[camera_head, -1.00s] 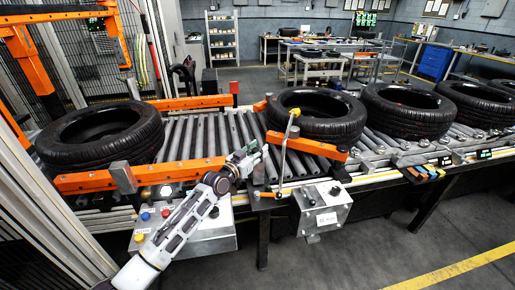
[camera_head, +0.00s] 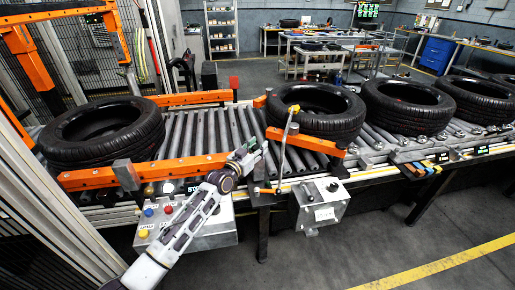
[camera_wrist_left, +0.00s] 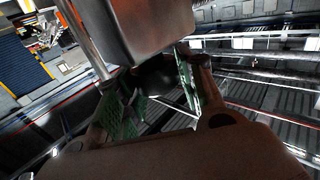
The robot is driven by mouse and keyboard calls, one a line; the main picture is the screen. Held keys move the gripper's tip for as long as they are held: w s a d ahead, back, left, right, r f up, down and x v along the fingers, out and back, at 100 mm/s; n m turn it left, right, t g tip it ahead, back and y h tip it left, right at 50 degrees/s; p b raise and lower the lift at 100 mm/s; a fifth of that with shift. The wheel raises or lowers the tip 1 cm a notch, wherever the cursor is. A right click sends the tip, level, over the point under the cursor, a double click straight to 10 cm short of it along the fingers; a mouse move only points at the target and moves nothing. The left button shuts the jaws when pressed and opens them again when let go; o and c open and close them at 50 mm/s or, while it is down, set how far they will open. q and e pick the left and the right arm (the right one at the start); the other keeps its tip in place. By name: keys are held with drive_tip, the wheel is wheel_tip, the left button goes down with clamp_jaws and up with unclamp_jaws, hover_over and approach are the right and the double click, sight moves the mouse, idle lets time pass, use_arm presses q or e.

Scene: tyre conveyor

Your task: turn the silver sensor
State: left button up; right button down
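The silver sensor (camera_wrist_left: 145,28) is a box-shaped metal block at the top of the left wrist view, close to the camera. A dark part shows under it, between the finger pads. My left gripper (camera_wrist_left: 158,95) has its green-padded fingers apart, one on each side of that dark part; I see no clear contact. In the head view my left gripper (camera_head: 250,156) is at the front edge of the roller conveyor, left of a bent post with a yellow tip (camera_head: 293,109). The sensor is too small to make out there. My right gripper is not in view.
Several black tyres lie on the conveyor, one at the left (camera_head: 102,132) and one behind the post (camera_head: 316,112). Orange guide bars (camera_head: 150,172) flank the rollers (camera_head: 205,137). Button boxes (camera_head: 207,230) and (camera_head: 322,203) hang at the front. The floor at the right front is clear.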

use_arm(q)
drive_tip(key=shift+o, duration=1.6)
drive_tip(key=shift+f, duration=0.1)
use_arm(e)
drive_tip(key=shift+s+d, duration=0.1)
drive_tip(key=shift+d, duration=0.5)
use_arm(q)
drive_tip(key=shift+s, duration=0.15)
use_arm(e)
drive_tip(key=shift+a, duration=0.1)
use_arm(q)
drive_tip(key=shift+s+a, duration=0.4)
drive_tip(key=shift+s, duration=0.2)
drive_tip(key=v, duration=1)
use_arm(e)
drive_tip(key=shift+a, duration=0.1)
use_arm(q)
drive_tip(key=shift+s+a, duration=0.1)
drive_tip(key=shift+s, duration=0.1)
drive_tip(key=p+v, duration=0.1)
drive_tip(key=v, duration=0.2)
drive_tip(key=shift+f, duration=0.15)
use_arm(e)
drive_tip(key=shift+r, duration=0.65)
use_arm(q)
drive_tip(key=shift+w, duration=0.15)
